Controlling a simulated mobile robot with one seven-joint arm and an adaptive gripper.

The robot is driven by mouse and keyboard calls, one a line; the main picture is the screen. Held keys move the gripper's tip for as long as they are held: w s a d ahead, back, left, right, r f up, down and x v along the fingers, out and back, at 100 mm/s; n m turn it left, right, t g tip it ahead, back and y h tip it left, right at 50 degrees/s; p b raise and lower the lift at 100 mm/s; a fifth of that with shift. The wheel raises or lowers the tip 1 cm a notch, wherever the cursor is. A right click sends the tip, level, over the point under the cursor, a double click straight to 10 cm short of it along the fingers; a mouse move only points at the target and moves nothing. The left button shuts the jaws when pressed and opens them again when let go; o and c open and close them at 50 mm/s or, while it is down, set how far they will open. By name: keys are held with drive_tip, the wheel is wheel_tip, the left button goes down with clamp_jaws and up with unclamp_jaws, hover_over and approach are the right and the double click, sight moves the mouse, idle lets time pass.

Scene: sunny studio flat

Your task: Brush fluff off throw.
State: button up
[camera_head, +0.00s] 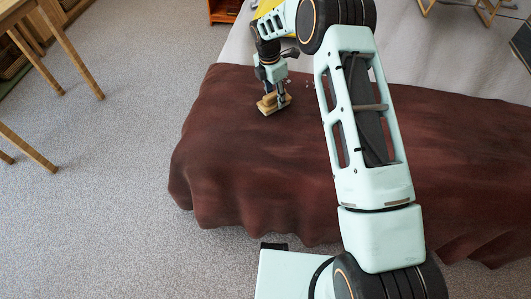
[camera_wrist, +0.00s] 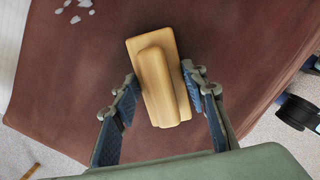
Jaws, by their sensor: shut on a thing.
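A dark reddish-brown throw (camera_head: 225,150) lies over the bed and hangs down its near side in folds. My gripper (camera_head: 280,96) is shut on a light wooden brush (camera_head: 266,106) at the throw's left part. In the wrist view the brush's raised handle (camera_wrist: 158,85) sits between the two fingers. The bristles are hidden beneath, so I cannot tell whether they touch the throw. Several pale bits of fluff (camera_wrist: 76,12) lie on the throw at the wrist view's upper left. A few tiny pale specks (camera_head: 308,84) show right of my gripper in the head view.
A pale grey bed surface (camera_head: 445,62) extends behind the throw. Wooden table legs (camera_head: 75,55) stand at the left on the grey carpet (camera_head: 110,170), which is mostly clear. My arm hides the middle of the throw. An orange-brown wooden box (camera_head: 224,10) stands at the top.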

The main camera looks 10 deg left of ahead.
drive_tip(key=shift+w+f+b, duration=0.2)
drive_tip(key=shift+w+b, duration=0.65)
drive_tip(key=shift+w, duration=2.3)
drive_tip(key=shift+w+r, duration=0.15)
drive_tip(key=shift+w, duration=0.35)
drive_tip(key=shift+s+d+p, duration=0.2)
drive_tip(key=shift+d+p, duration=0.2)
drive_tip(key=shift+d, duration=3.6)
drive_tip(key=shift+s+d+p, duration=0.15)
drive_tip(key=shift+d+p, duration=0.3)
drive_tip(key=shift+d, duration=3.5)
drive_tip(key=shift+s+d+p, duration=0.2)
drive_tip(key=shift+d+p, duration=0.2)
drive_tip(key=shift+d, duration=3.6)
drive_tip(key=shift+s, duration=0.1)
drive_tip(key=shift+s+r+p, duration=0.1)
drive_tip(key=shift+s+p, duration=0.4)
drive_tip(key=shift+s, duration=0.55)
drive_tip(key=shift+s+a+p, duration=0.15)
drive_tip(key=shift+s+p, duration=0.4)
drive_tip(key=shift+s, duration=1.65)
drive_tip(key=shift+a, duration=0.1)
